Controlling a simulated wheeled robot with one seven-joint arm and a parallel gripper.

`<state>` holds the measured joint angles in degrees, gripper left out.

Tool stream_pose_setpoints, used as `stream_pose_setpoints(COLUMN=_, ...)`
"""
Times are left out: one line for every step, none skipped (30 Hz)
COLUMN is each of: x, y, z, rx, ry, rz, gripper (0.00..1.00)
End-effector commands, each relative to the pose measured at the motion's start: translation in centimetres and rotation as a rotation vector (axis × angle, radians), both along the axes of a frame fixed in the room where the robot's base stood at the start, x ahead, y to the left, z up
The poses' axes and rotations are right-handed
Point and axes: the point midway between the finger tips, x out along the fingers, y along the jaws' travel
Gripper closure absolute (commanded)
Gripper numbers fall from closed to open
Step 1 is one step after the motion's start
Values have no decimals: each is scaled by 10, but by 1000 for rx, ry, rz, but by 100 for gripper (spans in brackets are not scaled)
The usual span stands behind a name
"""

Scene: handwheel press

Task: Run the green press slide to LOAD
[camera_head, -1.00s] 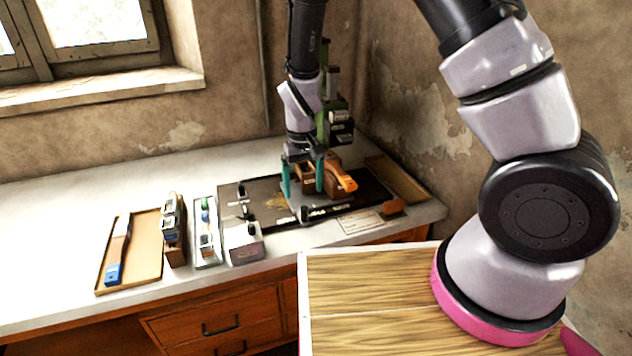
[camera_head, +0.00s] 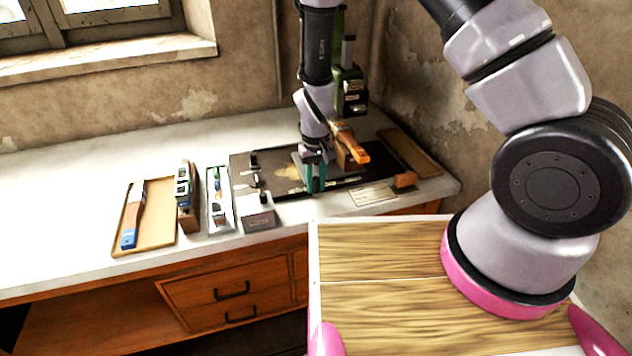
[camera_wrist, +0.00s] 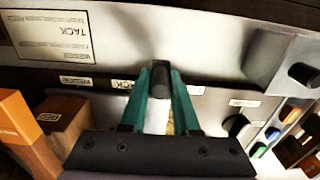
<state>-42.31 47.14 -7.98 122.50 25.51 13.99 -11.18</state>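The green press column (camera_head: 354,80) stands at the back right of the bench, partly hidden by my arm. My gripper (camera_head: 315,186) has teal fingers and is down at the front edge of the dark press board (camera_head: 244,170). In the wrist view its fingertips (camera_wrist: 161,88) sit close on both sides of a black upright knob (camera_wrist: 160,72), apparently shut on it. A small strip label reading TACK lies beside the knob. An orange handle (camera_head: 350,148) on a brown block is behind the gripper; the block also shows in the wrist view (camera_wrist: 68,120). No LOAD mark is readable.
A grey block with a black knob (camera_head: 258,212), a narrow tray (camera_head: 219,222), a brown rack (camera_head: 188,212) and a tray with a blue-ended tool (camera_head: 130,238) stand left. A card (camera_head: 372,194) and a brush-like block (camera_head: 405,180) lie right. The bench's left rear is clear.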

Motion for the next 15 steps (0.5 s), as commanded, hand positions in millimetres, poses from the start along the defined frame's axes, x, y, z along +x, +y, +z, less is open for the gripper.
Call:
stream_pose_setpoints(x=0, y=0, z=0, rx=0, ry=0, rz=0, gripper=94)
stream_pose_setpoints(x=0, y=0, z=0, rx=0, ry=0, rz=0, gripper=100)
stream_pose_setpoints(x=0, y=0, z=0, rx=0, ry=0, rz=0, gripper=100)
stream_pose_setpoints(x=0, y=0, z=0, rx=0, ry=0, rz=0, gripper=100)
stream_pose_setpoints(x=0, y=0, z=0, rx=0, ry=0, rz=0, gripper=100)
stream_pose_setpoints(x=0, y=1, z=0, rx=0, ry=0, rz=0, gripper=100)
stream_pose_setpoints(x=-1, y=2, z=0, rx=0, ry=0, rz=1, gripper=100)
stream_pose_setpoints(x=-1, y=4, z=0, rx=0, ry=0, rz=1, gripper=100)
stream_pose_setpoints(x=-2, y=7, z=0, rx=0, ry=0, rz=1, gripper=100)
stream_pose_setpoints(x=-3, y=10, z=0, rx=0, ry=0, rz=2, gripper=100)
stream_pose_setpoints(x=-4, y=14, z=0, rx=0, ry=0, rz=4, gripper=100)
stream_pose_setpoints(x=-6, y=19, z=0, rx=0, ry=0, rz=4, gripper=100)
stream_pose_setpoints(x=-7, y=23, z=0, rx=0, ry=0, rz=3, gripper=100)
stream_pose_setpoints(x=-8, y=26, z=0, rx=0, ry=-1, rz=4, gripper=100)
stream_pose_setpoints(x=-9, y=31, z=0, rx=1, ry=-1, rz=4, gripper=100)
